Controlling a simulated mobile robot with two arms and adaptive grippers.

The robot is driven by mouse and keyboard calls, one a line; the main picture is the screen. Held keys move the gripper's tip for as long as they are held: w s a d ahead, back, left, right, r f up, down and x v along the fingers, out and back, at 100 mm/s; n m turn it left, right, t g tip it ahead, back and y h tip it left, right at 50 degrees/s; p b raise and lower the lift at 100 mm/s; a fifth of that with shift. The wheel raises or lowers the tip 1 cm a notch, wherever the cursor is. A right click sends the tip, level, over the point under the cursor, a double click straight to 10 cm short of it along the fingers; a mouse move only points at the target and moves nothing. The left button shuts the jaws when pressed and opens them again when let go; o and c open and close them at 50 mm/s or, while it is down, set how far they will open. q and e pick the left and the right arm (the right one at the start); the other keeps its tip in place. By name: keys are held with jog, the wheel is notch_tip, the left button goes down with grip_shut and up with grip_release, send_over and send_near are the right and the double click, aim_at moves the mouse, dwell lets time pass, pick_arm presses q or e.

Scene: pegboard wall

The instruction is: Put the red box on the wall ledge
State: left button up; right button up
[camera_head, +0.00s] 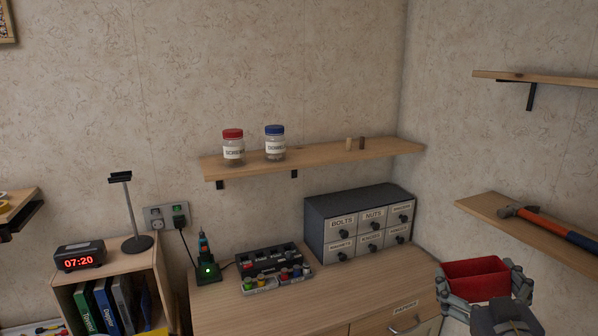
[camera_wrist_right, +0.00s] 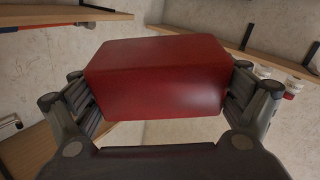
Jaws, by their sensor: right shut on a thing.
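The red box (camera_head: 474,272) is at the lower right of the head view, raised in front of the wall. My right gripper (camera_head: 488,290) is shut on it, with a finger on each side. In the right wrist view the red box (camera_wrist_right: 158,78) fills the middle between the fingers. The back wall carries a wooden ledge (camera_head: 310,160) with jars on it. The right wall carries a lower ledge (camera_head: 530,240) and an upper ledge (camera_head: 540,78). The box is below and to the left of the lower right ledge. My left gripper is not in view.
A hammer (camera_head: 545,225) lies on the lower right ledge. A drawer cabinet (camera_head: 358,225) stands on the wooden dresser (camera_head: 330,305). The upper right ledge's visible part looks empty.

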jog(key=s+a+f+n+y+b, duration=0.1)
jog(key=s+a+f+b, duration=0.1)
jog(key=s+a+f, duration=0.35)
jog(key=s+a+f+n+y+b, duration=0.1)
jog(key=s+a+f+y+b, duration=0.15)
jog(key=a+f, duration=0.6)
jog(key=s+d+f, duration=0.1)
jog(key=s+f, duration=0.3)
jog(key=s, duration=0.4)
jog(key=shift+s+h+p, duration=0.35)
jog(key=shift+h+p, duration=0.05)
jog(key=shift+h, duration=0.05)
